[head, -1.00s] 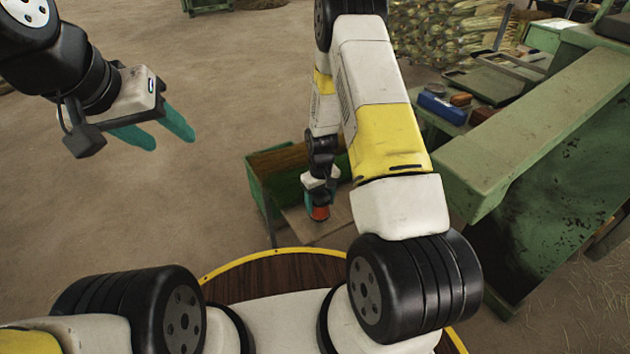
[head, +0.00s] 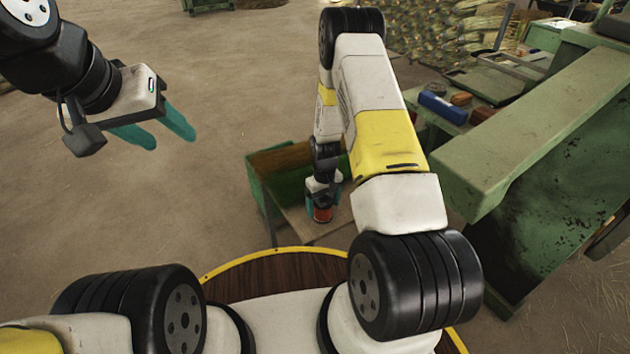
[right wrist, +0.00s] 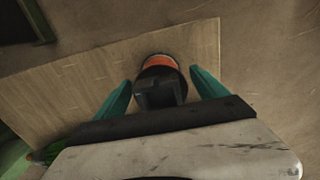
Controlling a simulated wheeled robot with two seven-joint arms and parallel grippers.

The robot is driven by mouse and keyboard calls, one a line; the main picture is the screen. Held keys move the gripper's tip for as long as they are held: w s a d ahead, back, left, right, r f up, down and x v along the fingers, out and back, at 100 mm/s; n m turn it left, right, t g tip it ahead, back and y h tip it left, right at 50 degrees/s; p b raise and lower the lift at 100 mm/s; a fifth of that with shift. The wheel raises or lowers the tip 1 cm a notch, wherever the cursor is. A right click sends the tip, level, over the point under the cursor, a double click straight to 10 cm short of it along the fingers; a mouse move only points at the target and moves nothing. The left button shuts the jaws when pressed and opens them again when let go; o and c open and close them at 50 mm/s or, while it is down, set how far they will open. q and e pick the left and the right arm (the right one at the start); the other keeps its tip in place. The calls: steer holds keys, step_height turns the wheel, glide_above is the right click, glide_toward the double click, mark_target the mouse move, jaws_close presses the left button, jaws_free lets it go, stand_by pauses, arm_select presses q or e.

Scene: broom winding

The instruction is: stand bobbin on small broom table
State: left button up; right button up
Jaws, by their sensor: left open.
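The bobbin (head: 323,215), orange-red with dark ends, is under my right gripper (head: 323,205) in the head view. In the right wrist view the bobbin (right wrist: 158,68) is upright between the teal fingers of my right gripper (right wrist: 160,76), with a small gap on each side, so the gripper looks open around it. The bobbin appears to stand on the pale wooden top of the small broom table (head: 300,228); its contact with the top is hidden. The table top also shows in the right wrist view (right wrist: 75,85). My left gripper (head: 174,132) is open and empty, high at the left.
A green bin (head: 258,195) with straw stands at the table's left and back. A large green machine (head: 530,150) is at the right, with a blue box (head: 442,108) on the bench behind it. Bare floor (head: 190,210) lies open at the left.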

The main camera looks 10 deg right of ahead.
steer(key=shift+r, duration=0.15)
steer(key=s+a+r+m+t+y, duration=0.15)
steer(key=s+r, duration=0.25)
steer(key=r, duration=1.5)
steer(key=s+r+m+t, duration=0.1)
steer(key=s+r+t, duration=0.15)
steer(key=r, duration=1.55)
steer(key=s+r+t, duration=0.1)
steer(key=s+r, duration=0.4)
steer(key=s, duration=0.4)
steer(key=s+r+t, duration=0.1)
steer(key=s+r, duration=0.5)
steer(key=s, duration=0.3)
steer(key=shift+a+r+m+y, duration=0.2)
steer(key=shift+a+m+y, duration=0.15)
steer(key=shift+a+m, duration=0.1)
